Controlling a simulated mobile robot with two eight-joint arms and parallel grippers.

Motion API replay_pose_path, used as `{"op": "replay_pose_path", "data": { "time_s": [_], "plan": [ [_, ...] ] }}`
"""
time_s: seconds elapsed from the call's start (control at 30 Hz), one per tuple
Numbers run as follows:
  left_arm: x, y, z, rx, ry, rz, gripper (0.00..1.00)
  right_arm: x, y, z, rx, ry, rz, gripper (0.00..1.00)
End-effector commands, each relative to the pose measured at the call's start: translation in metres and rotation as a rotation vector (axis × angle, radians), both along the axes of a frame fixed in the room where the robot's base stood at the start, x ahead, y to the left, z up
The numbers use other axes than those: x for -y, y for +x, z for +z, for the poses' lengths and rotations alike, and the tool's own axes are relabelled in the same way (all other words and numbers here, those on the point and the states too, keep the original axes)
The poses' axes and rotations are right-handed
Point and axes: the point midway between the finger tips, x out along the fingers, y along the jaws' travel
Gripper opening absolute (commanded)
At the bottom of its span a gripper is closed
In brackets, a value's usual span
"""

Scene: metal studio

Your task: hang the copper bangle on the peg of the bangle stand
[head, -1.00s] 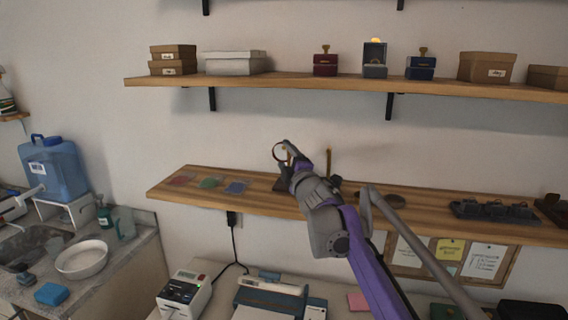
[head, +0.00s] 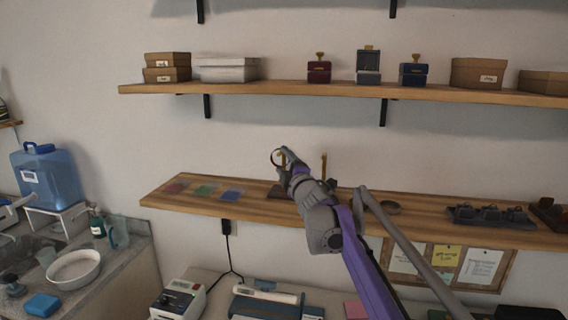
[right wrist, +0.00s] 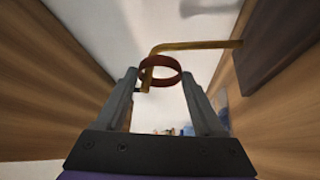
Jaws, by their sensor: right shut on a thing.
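The copper bangle (right wrist: 160,70) is a thin reddish ring. My right gripper (right wrist: 163,98) is shut on it, with the ring standing out beyond the fingertips. The stand's brass peg (right wrist: 190,46) runs in from a dark brown base (right wrist: 272,38) and bends; its end overlaps the ring's left side. I cannot tell whether the peg passes through the ring or beside it. In the head view the bangle (head: 275,158) is by a brass post above the lower shelf, and my right gripper (head: 288,165) hides much of the stand. My left gripper is not in view.
Another brass post (head: 323,167) stands just right of the gripper on the wooden lower shelf (head: 225,205). An upper shelf (head: 290,88) holds boxes.

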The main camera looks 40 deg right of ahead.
Motion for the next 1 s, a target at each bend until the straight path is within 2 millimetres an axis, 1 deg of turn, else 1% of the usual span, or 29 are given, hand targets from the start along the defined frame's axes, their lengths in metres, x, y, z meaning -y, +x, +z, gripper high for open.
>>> {"op": "replay_pose_path", "data": {
  "time_s": [0.03,0.17,0.2,0.43,0.57,0.67,0.9,1.0],
  "plan": [
    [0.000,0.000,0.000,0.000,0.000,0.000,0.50,0.000,0.000,0.000,0.000,0.000,0.000,0.73],
    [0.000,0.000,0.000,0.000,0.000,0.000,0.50,0.000,0.000,0.000,0.000,0.000,0.000,0.97],
    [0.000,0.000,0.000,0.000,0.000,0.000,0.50,0.000,0.000,0.000,0.000,0.000,0.000,1.00],
    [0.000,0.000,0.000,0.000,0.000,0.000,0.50,0.000,-0.001,0.000,0.000,0.000,0.000,1.00],
    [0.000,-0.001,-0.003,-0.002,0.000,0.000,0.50,-0.003,-0.009,-0.002,0.000,0.000,-0.001,1.00],
    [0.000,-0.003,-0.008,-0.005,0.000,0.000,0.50,-0.008,-0.024,-0.005,-0.002,-0.001,-0.002,1.00],
    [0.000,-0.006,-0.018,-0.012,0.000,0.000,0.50,-0.023,-0.069,-0.010,-0.002,-0.001,-0.002,1.00],
    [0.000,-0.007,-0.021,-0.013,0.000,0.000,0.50,-0.029,-0.083,-0.012,-0.002,0.000,-0.002,1.00]
  ]
}}
